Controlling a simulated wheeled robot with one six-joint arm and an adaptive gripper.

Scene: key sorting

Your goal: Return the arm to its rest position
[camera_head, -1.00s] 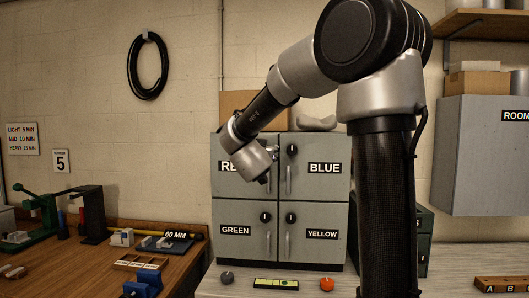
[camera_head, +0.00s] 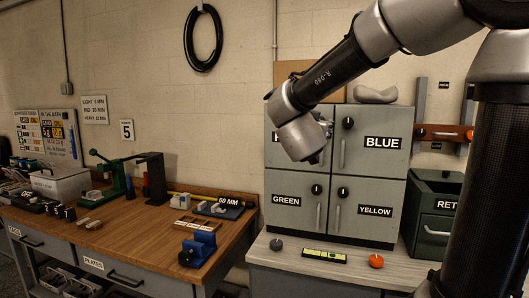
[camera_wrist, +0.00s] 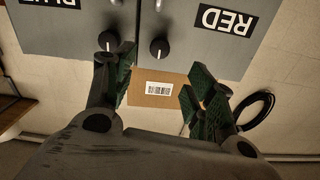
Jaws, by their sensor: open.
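My arm reaches in from the right in the head view, bent down to the left. My gripper (camera_head: 322,145) is in front of the upper left door of the grey key cabinet (camera_head: 385,200) and hides most of its label. In the wrist view my gripper (camera_wrist: 157,88) has its dark green-padded fingers apart with nothing held. That view is upside down. A cardboard box (camera_wrist: 158,88) with a barcode shows beyond the gap between the fingers. The RED label (camera_wrist: 226,18) shows on a cabinet door there.
A wooden workbench (camera_head: 130,230) with tools and a blue vise (camera_head: 198,248) stands at the left. The cabinet stands on a pale counter (camera_head: 345,268) with a level (camera_head: 324,256) and an orange knob (camera_head: 376,261). A dark green box (camera_head: 434,215) stands right of the cabinet.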

